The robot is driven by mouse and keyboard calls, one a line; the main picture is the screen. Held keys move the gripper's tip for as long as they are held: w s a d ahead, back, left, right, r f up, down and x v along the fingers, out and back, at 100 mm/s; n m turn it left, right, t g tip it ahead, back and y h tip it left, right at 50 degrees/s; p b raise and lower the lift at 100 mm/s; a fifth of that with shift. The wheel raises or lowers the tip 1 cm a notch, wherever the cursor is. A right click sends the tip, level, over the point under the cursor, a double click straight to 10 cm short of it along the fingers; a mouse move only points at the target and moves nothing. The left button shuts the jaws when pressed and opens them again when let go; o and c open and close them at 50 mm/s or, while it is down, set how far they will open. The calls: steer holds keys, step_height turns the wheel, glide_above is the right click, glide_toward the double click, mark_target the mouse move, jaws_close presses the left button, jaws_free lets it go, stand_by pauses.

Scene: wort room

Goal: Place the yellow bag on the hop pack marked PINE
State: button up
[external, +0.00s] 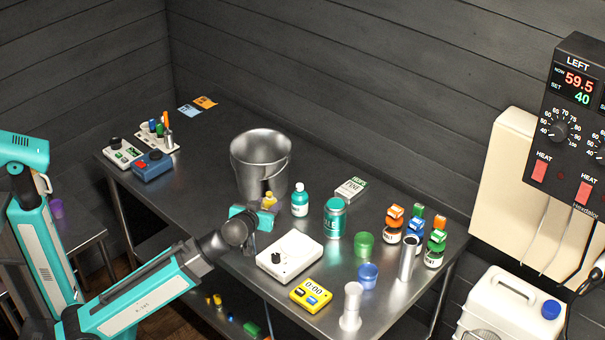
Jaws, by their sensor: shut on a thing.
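My gripper (258,214) is over the steel table, in front of the metal bucket. It is shut on a small yellow bag (268,201), whose top shows above the teal jaws. The bag's lower part is hidden by the gripper. A flat grey pack with a green and white label (351,189) lies at the back of the table, right of the bucket and apart from the bag. Its lettering is too small to read, so I cannot tell whether it is marked PINE.
The metal bucket (261,162) stands behind my gripper. A teal-and-white bottle (300,200), a teal can (335,217), a white scale (290,255) and a yellow timer (311,295) are close by on the right. Several small bottles crowd the right end. The table's left middle is clear.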

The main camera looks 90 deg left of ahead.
mark_target(267, 206)
steer(key=shift+f, duration=0.15)
steer(key=o, duration=1)
steer(key=shift+o, duration=0.2)
steer(key=shift+r, duration=0.25)
steer(key=p+v, duration=0.1)
steer(key=v, duration=0.5)
steer(key=shift+s+d, duration=0.1)
steer(key=shift+d, duration=0.05)
steer(key=shift+s+d+b, duration=0.1)
steer(key=shift+d+b, duration=0.25)
steer(key=shift+b, duration=0.05)
steer(key=shift+b+v, duration=0.9)
steer(key=shift+v, duration=1.55)
steer(key=shift+o, duration=0.3)
steer(key=shift+r, duration=0.1)
